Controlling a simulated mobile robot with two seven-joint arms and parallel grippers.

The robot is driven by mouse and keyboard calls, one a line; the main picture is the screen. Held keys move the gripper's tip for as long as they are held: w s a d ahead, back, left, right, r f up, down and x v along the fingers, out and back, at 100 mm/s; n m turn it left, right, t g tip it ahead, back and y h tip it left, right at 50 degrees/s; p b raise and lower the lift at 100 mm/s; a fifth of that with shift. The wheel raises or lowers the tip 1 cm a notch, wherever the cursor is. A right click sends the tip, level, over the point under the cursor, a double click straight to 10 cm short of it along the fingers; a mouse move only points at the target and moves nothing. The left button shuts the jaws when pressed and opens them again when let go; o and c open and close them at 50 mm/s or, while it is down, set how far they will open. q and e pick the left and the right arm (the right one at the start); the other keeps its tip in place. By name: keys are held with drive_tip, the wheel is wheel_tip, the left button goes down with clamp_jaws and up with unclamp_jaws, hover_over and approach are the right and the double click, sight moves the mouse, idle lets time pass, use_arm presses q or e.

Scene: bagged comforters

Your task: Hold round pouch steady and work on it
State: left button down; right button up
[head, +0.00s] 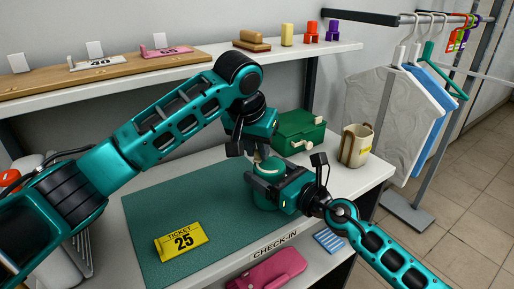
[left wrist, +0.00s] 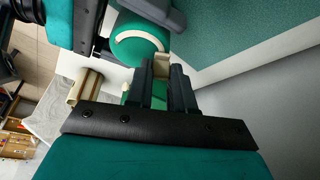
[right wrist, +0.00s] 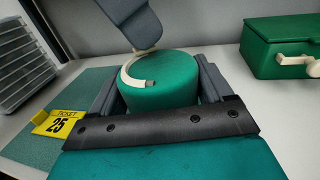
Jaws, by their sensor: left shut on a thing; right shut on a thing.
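The round pouch (head: 263,199) is a green drum standing on the green mat (head: 150,215). A cream zip strip curves along its top edge in the right wrist view (right wrist: 165,92) and the left wrist view (left wrist: 138,48). My right gripper (head: 266,180) has its fingers on either side of the pouch, shut on its body. My left gripper (head: 258,152) is above the pouch's top, shut on a small cream tab (left wrist: 161,67) at the pouch's edge. The fingers partly hide the tab and zip.
A yellow "25" ticket (head: 180,241) lies on the mat. A green box (head: 300,133) with cream handles and a beige mug-like holder (head: 356,145) stand behind and to the right. A shelf (head: 200,70) runs above; hanging garments (head: 395,110) are at the right.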

use_arm(q)
drive_tip(key=shift+w+m, duration=0.1)
drive_tip(key=shift+m, duration=0.3)
drive_tip(key=c, duration=1)
unclamp_jaws()
drive_tip(key=shift+o, duration=0.2)
drive_tip(key=v, duration=1.2)
drive_tip(key=shift+a, duration=0.15)
use_arm(e)
drive_tip(key=o, duration=0.9)
drive_tip(key=shift+o, duration=0.2)
